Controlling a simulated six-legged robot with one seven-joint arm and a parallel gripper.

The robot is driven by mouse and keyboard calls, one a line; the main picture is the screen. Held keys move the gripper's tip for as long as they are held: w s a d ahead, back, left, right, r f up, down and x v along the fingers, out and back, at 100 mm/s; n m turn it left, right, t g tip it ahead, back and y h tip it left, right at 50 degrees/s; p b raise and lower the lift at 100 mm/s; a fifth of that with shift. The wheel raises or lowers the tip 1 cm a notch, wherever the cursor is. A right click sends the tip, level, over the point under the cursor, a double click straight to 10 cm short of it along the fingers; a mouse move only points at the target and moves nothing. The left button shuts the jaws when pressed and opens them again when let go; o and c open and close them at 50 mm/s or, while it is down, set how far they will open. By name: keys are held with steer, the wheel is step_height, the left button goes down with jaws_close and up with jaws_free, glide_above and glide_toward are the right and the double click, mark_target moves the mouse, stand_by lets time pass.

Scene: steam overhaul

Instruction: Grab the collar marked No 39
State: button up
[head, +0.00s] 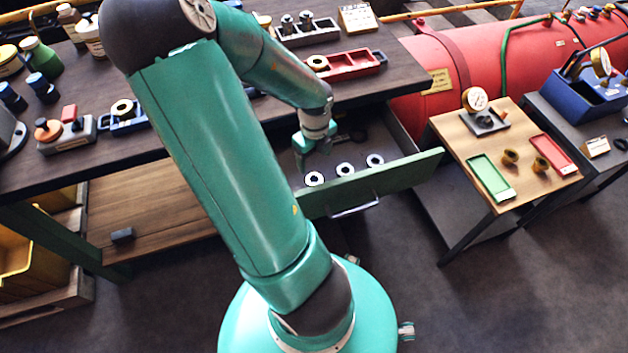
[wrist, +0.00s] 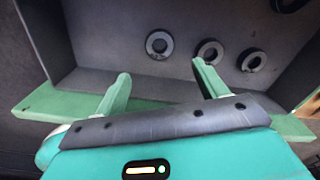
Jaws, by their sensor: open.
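Three ring-shaped collars lie in a row in the open drawer (head: 400,178): a left one (head: 314,179), a middle one (head: 345,169) and a right one (head: 375,160) in the head view. The wrist view also shows three dark-edged collars, at left (wrist: 159,45), middle (wrist: 210,52) and right (wrist: 252,60). Their numbers are too small to read, so I cannot tell which is No 39. My gripper (wrist: 161,74) is open and empty, its fingers apart above the drawer. In the head view my gripper (head: 308,148) is above the drawer's left part, behind the left collar.
The workbench (head: 200,90) top overhangs the drawer's back. A dark round item (wrist: 290,4) lies at the wrist view's top edge. A small wooden table (head: 515,185) with green and red trays stands to the right, before a red boiler (head: 510,60).

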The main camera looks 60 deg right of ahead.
mark_target(315, 177)
step_height(315, 177, down, 10)
steer(key=shift+s+f, duration=0.1)
stand_by(0.4)
steer(key=c, duration=1.2)
